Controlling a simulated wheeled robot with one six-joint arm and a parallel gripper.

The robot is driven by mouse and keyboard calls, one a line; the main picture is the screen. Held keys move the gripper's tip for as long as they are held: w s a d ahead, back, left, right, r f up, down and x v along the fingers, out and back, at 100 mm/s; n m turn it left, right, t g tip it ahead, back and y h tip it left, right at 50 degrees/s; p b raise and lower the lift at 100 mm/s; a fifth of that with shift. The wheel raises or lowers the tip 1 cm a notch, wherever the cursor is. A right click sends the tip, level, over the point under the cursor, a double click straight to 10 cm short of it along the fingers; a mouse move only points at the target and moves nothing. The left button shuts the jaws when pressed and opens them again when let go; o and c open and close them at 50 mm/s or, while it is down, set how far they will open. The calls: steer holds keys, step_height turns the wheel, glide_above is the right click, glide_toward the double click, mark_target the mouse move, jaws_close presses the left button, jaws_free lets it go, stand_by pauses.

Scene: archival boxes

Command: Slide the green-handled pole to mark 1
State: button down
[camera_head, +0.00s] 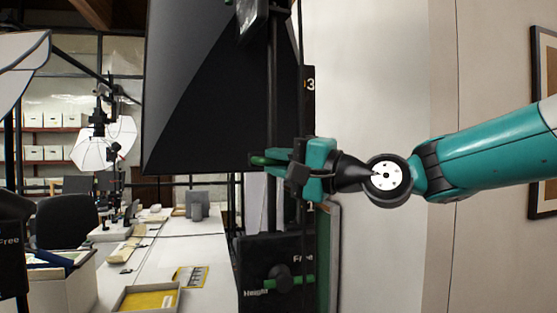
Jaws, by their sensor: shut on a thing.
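My teal gripper (281,164) reaches in from the right and is shut on the green handle (259,160) of the pole. The handle's left end sticks out past the fingers; the rest is hidden by them. The dark upright pole (272,85) runs above and below the handle. A black scale strip (309,125) stands just right of it. Mark 3 (310,85) shows above my gripper, and mark 1 (311,208) shows below it, partly cut off. The handle is at a height between these two marks. My gripper and wrist hide part of the strip.
A black box (262,250) with a green-barred knob (284,279) and the words "Height" and "Free" is below. A large black softbox (205,90) hangs left of the pole. A long white table (185,250) with archival items stands behind. Plain wall (370,80) lies right.

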step_height(320, 180, down, 10)
steer(key=b, duration=0.7)
steer(key=shift+f, duration=0.1)
steer(key=c, duration=1.1)
jaws_free()
steer(key=shift+c, duration=0.2)
steer(key=shift+o, duration=0.2)
steer(key=shift+d, duration=0.1)
steer(key=shift+s+d+b, duration=0.15)
steer(key=shift+d+b, duration=0.15)
steer(key=b+v, duration=0.6)
steer(key=v, duration=1)
steer(key=shift+d, duration=0.3)
